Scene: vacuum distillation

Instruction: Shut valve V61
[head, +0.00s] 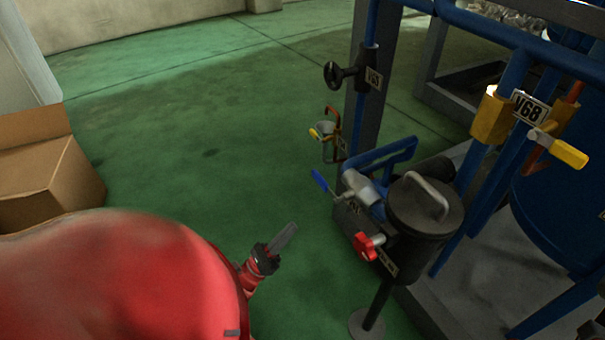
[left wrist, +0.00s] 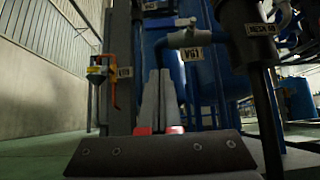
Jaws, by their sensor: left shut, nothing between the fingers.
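The lever points up and to the left. My left gripper (head: 287,236) is shut and empty, below and left of this lever and apart from it. Its closed fingers (left wrist: 160,97) point toward the pipework below the V61 tag. My right gripper is not in view.
The black strainer pot (head: 425,208) with a red knob (head: 366,246) stands right of the lever. A V68 valve with a yellow handle (head: 558,149) is farther right. A black handwheel (head: 334,75) is above. A cardboard box (head: 50,165) is at left. Green floor is open between.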

